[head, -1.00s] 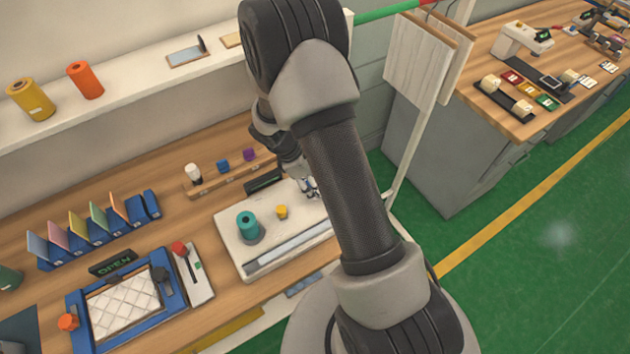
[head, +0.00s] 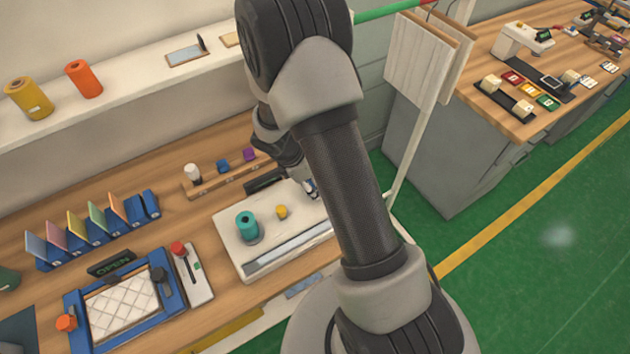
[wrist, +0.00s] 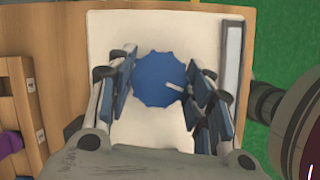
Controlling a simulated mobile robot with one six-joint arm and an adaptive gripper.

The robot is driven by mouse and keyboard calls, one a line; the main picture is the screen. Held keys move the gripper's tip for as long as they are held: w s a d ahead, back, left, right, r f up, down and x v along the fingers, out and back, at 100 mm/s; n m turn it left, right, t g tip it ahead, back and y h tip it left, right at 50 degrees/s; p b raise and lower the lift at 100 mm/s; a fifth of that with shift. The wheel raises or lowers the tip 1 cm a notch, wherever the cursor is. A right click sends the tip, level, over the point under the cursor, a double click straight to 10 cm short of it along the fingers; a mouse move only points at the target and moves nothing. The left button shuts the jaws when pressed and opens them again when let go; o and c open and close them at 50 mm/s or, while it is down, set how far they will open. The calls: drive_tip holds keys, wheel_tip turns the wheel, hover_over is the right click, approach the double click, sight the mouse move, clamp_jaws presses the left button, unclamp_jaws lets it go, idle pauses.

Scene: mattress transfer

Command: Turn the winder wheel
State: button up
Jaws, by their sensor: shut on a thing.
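The winder wheel (wrist: 156,80) is a blue, scalloped disc with a short pale mark on its right side, seen from above in the wrist view. My gripper (wrist: 160,88) is shut on it, with one finger against its left side and one against its right. In the head view my gripper (head: 310,188) is at the right part of the white winder base (head: 232,220), and my arm hides the wheel there. A teal spool (head: 246,226) and a small yellow knob (head: 281,212) stand on the base, left of my gripper.
A rail with small coloured blocks (head: 223,166) lies behind the base. A blue frame with a quilted white pad (head: 125,303) and a panel with a red-knobbed lever (head: 190,272) are to the left. Hanging boards (head: 420,60) stand at the right.

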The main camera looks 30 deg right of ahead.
drive_tip(key=o, duration=1)
drive_tip(key=shift+o, duration=0.2)
drive_tip(key=shift+r, duration=0.1)
drive_tip(key=v, duration=1.1)
drive_tip(key=shift+a+r, duration=0.2)
drive_tip(key=shift+r, duration=0.15)
drive_tip(key=s+a+r+m+t+y+b, duration=0.2)
drive_tip(key=s+a+r+m+b, duration=0.1)
drive_tip(key=s+r+m, duration=0.65)
drive_tip(key=s+a+r+m+t+y+b, duration=0.1)
drive_tip(key=s+a+r+m, duration=0.1)
drive_tip(key=s, duration=0.3)
drive_tip(key=s+a+r+m+t+y+b, duration=0.1)
drive_tip(key=s+a+r+m+t, duration=0.1)
drive_tip(key=s, duration=0.4)
drive_tip(key=shift+a+r+m+b, duration=0.3)
drive_tip(key=shift+r+m, duration=0.3)
drive_tip(key=shift+m, duration=0.65)
